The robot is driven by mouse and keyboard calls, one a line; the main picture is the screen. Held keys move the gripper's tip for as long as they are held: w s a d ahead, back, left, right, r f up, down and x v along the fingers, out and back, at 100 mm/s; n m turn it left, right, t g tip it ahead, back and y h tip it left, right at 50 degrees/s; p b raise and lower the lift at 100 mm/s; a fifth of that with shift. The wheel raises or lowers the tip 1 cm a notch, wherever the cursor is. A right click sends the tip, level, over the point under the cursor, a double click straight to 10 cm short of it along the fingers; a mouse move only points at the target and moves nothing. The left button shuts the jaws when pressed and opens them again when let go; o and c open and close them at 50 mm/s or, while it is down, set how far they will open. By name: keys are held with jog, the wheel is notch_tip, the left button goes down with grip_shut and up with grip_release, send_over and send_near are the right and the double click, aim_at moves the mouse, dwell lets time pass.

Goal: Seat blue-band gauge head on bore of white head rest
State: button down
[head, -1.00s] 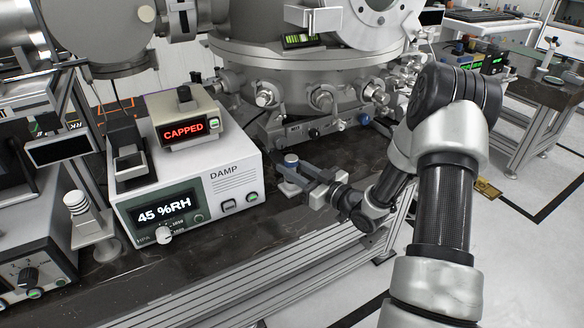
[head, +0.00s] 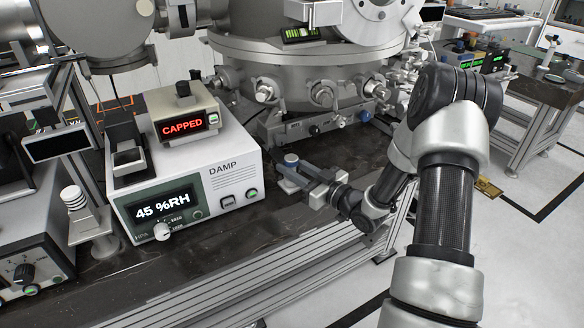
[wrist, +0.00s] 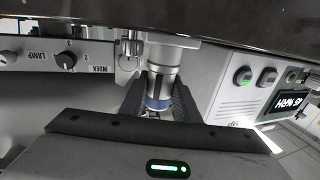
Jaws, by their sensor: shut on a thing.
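My gripper (head: 303,174) is low over the dark bench, right of the white DAMP unit. I cannot tell whether this is the white head rest, or whether the gauge head is seated in a bore.
The DAMP unit (head: 228,178) reads 45 %RH and carries a box (head: 182,115) reading CAPPED. A large metal chamber (head: 305,70) stands behind my gripper, with a control panel (head: 310,127) at its base. A white ribbed piece (head: 73,197) stands at left. Bare bench lies in front.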

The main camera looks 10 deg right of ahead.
jog(key=shift+f, duration=0.15)
jog(key=c, duration=1.3)
grip_release()
jog(key=shift+s+d, duration=0.1)
jog(key=p+v, duration=0.1)
jog(key=v, duration=1.6)
jog(key=shift+s+p, duration=0.15)
jog(key=shift+p, duration=0.25)
